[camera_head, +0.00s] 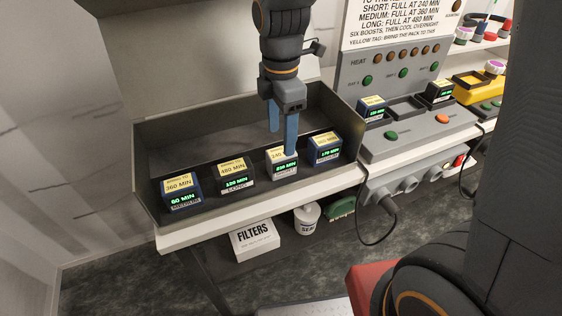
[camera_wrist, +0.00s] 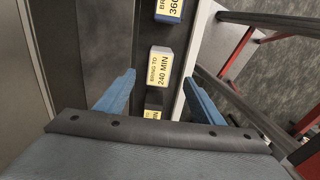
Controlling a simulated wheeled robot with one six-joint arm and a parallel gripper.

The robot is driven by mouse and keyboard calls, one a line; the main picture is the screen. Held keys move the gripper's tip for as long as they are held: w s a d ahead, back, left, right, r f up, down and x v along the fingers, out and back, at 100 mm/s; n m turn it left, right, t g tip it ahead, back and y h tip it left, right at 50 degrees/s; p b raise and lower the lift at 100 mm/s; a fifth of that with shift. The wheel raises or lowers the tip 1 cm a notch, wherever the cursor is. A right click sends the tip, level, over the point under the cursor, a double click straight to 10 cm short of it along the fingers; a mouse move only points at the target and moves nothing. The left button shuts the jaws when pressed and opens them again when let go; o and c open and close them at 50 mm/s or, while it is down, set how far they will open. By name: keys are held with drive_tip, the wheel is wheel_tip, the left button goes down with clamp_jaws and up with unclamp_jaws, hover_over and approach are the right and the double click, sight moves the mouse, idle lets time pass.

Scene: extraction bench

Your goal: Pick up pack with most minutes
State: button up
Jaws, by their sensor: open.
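Several battery packs with yellow labels stand in a row in a dark tray (camera_head: 148,190). The leftmost blue pack (camera_head: 181,190) is labelled 360 MIN and its display reads 60 MIN. The dark pack (camera_head: 233,172) is labelled 480 MIN and appears to show 120 MIN. The white pack (camera_head: 284,174) is labelled 240 MIN; its display seems to read 235 MIN. The right blue pack (camera_head: 325,148) seems to show about 170 MIN. My gripper (camera_head: 283,141) is open and empty above the white pack, which shows between the fingers in the wrist view (camera_wrist: 160,67).
A grey charger (camera_head: 415,142) at right holds two more packs, displays too small to read surely. The tray's walls rise around the row. A white filters box (camera_head: 255,240) and a white tub (camera_head: 307,217) stand below the bench.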

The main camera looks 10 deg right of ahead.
sight(282, 153)
drive_tip(key=shift+s+f+p, duration=0.1)
drive_tip(key=shift+f+p, duration=1)
drive_tip(key=shift+f, duration=2.55)
drive_tip(key=shift+c, duration=0.2)
drive_tip(key=c, duration=1.4)
drive_tip(key=shift+c, duration=0.4)
drive_tip(key=shift+r, duration=0.1)
